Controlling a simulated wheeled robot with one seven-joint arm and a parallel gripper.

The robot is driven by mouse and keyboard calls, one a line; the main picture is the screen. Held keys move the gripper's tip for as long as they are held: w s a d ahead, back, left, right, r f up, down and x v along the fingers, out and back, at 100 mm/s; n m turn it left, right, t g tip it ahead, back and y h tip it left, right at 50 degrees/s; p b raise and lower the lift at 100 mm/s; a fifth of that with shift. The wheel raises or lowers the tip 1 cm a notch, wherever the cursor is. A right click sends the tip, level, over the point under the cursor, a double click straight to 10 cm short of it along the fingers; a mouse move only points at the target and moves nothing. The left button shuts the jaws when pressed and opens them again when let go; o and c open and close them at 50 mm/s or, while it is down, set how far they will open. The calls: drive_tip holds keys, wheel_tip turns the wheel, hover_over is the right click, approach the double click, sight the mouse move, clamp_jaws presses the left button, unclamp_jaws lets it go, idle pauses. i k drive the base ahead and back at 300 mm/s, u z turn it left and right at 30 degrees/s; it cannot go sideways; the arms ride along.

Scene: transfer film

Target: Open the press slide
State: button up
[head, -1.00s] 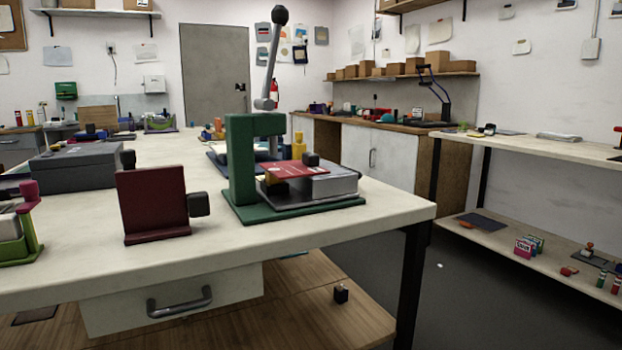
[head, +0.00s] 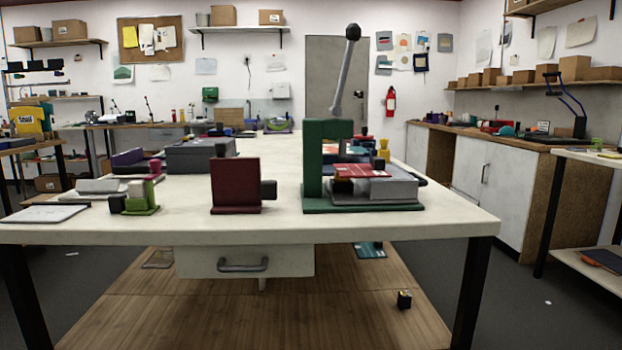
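A green press (head: 325,165) stands upright on the right part of the white table, near its front edge. Its grey lever (head: 342,80) with a black knob points up and leans slightly right. A grey slide block (head: 388,188) sits low on the press base, with a red and white piece (head: 361,170) on top and a dark knob beside it. I cannot tell from here how far the slide is drawn out. My gripper is not in the head view.
A dark red upright block (head: 236,186) stands left of the press. A small green device (head: 141,197) and a grey box (head: 201,155) are further left. The table (head: 270,228) has a drawer (head: 244,262) below. A small black cube (head: 404,299) lies on the wooden surface below.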

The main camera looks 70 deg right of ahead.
sight(403, 187)
drive_tip(key=u, duration=0.45)
drive_tip(key=k, duration=1.05)
drive_tip(key=z, duration=2.55)
